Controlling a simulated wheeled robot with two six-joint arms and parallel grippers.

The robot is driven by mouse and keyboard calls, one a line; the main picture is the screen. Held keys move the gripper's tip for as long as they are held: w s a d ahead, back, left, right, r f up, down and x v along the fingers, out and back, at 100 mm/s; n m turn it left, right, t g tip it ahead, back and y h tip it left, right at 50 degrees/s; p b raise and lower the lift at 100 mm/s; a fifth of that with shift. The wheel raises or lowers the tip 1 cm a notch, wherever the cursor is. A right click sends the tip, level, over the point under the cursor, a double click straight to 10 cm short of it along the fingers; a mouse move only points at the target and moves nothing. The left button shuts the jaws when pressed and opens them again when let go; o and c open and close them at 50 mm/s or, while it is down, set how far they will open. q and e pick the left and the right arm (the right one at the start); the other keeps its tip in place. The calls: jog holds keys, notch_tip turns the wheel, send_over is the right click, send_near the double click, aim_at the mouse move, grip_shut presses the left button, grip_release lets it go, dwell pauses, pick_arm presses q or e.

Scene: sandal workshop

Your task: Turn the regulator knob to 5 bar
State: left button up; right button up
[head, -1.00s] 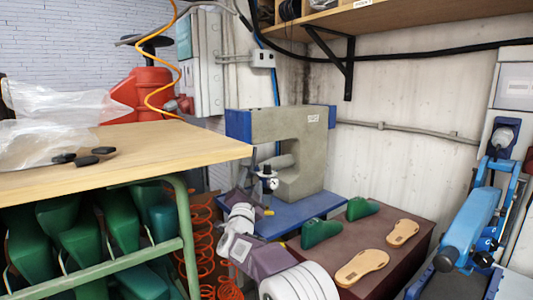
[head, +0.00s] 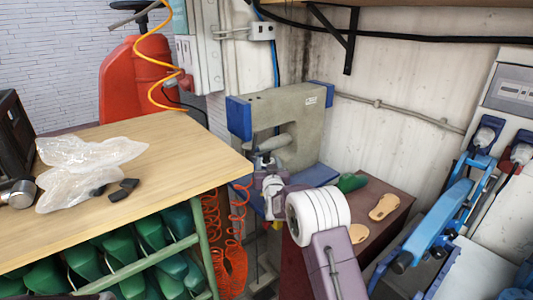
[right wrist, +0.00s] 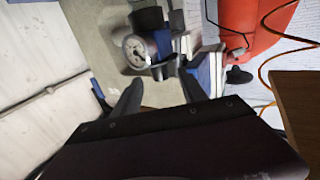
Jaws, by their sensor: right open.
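The regulator shows in the right wrist view as a round white gauge (right wrist: 137,50) beside grey and dark fittings (right wrist: 163,65). I cannot tell for sure which fitting is the knob, nor read the gauge. My right gripper (right wrist: 160,92) is open, its two dark fingers pointing toward the regulator with a gap between them. Nothing is clearly held. In the head view the regulator is small and partly hidden by my right wrist, in front of the grey press (head: 285,115). My left gripper is not in view.
A wooden table (head: 190,165) stands at left with plastic bags (head: 85,165) and green lasts below. A brown box (head: 385,230) at right bears a green last (head: 351,182) and tan soles (head: 384,207). A blue-handled machine (head: 440,220) stands far right. Orange coiled hose (head: 212,230) hangs beside the table.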

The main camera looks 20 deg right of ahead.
aim_at(267, 158)
jog(key=shift+w+d+p, duration=0.25)
jog(key=shift+w, duration=0.85)
jog(key=shift+w+d+p, duration=0.2)
jog(key=shift+w, duration=0.9)
grip_shut()
jog(key=shift+h, duration=0.3)
